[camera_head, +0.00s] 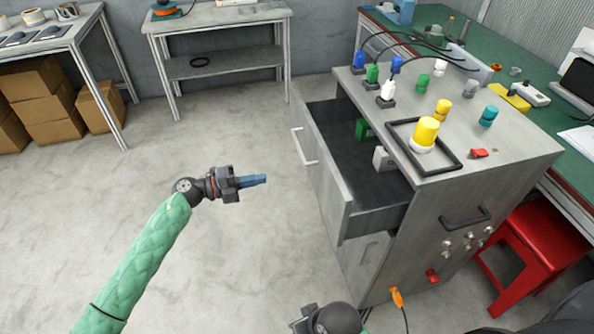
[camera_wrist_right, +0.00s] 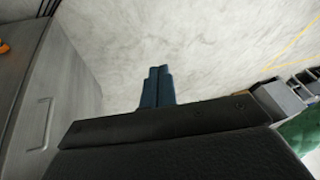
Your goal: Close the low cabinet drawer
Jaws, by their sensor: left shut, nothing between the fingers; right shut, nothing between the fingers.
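The low grey cabinet (camera_head: 375,262) stands right of centre in the head view. Its upper drawer (camera_head: 322,172) is pulled out to the left, with a pale bar handle (camera_head: 305,146) on its front. Inside the open drawer are a green box (camera_head: 364,130) and a white-grey item (camera_head: 383,158). My left gripper (camera_head: 262,180) is shut and empty, left of the drawer front and apart from it. My right gripper (camera_wrist_right: 156,73) shows its blue fingers together over the floor in the right wrist view. A grey cabinet panel with a handle (camera_wrist_right: 44,122) is left of it.
A red stool (camera_head: 530,245) stands at the right. An orange plug (camera_head: 397,297) hangs low by the cabinet. The floor (camera_head: 235,120) left of the drawer is clear.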

